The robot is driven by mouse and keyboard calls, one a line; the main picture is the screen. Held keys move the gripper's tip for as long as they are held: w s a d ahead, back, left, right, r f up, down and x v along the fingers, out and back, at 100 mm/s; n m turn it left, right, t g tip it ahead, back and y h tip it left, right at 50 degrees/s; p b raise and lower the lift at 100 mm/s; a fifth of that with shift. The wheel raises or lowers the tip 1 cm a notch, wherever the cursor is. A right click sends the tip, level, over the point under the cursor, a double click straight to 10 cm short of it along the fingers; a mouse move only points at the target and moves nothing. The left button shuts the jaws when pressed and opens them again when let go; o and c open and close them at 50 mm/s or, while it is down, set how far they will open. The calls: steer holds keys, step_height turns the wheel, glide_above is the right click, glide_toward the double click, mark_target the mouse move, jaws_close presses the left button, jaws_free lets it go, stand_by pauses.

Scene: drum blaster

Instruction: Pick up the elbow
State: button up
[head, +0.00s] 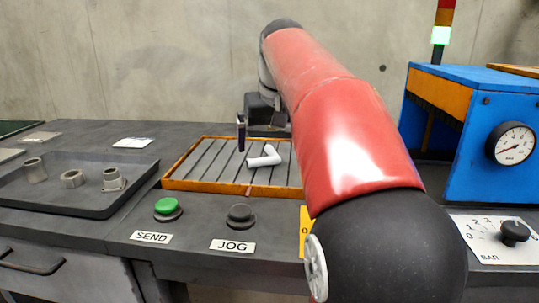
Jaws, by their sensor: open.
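The elbow (265,157) is a white bent pipe piece. It lies on the slatted grey bed of an orange-framed tray (196,187) in the head view. My gripper (262,130) is above and just behind the elbow, apart from it as far as I can see. One dark finger shows at the left, and the other side is near my red arm. The gripper is open with nothing visible between its fingers. My arm covers the right part of the orange-framed tray.
A dark tray (70,203) at left holds several metal fittings (72,178). A green SEND button (167,208) and a black JOG button (241,216) stand in front. A blue machine (480,145) with a gauge (512,144) and a black BAR knob (514,232) are at right.

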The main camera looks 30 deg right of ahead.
mark_target(265, 160)
steer(key=x, duration=0.6)
steer(key=shift+w+d+f+b, duration=0.1)
steer(key=shift+w+f+b, duration=0.1)
steer(key=shift+w+b, duration=0.2)
steer(key=c, duration=1.1)
steer(key=shift+r, duration=0.15)
steer(key=shift+r+p, duration=2.25)
steer(key=shift+r, duration=7.65)
